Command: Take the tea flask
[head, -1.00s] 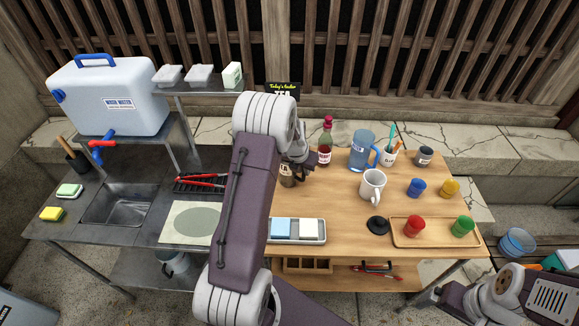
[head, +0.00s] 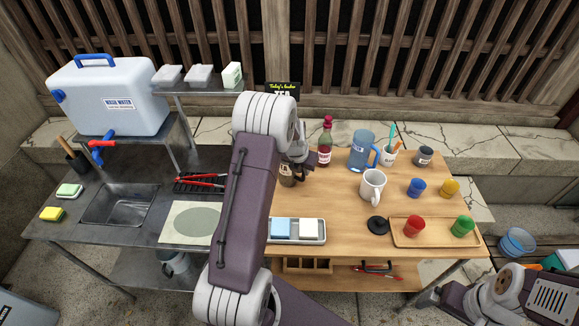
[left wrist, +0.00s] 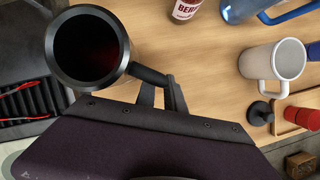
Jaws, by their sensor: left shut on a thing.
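The tea flask (head: 286,178) is a dark, upright vessel, mostly hidden behind my left arm in the head view. In the left wrist view the flask (left wrist: 88,47) shows from above as an open black cylinder with dark reddish liquid inside and a black handle at its right. My left gripper (left wrist: 163,95) is shut on the handle; in the head view the gripper (head: 298,160) is at the flask's right side.
A red bottle (head: 324,145), blue pitcher (head: 361,150) and white mug (head: 372,185) stand right of the flask. A tray (head: 398,241) holds red and green cups. A sponge tray (head: 322,239) is in front; a black rack (head: 187,187) is left. Bare wood lies between.

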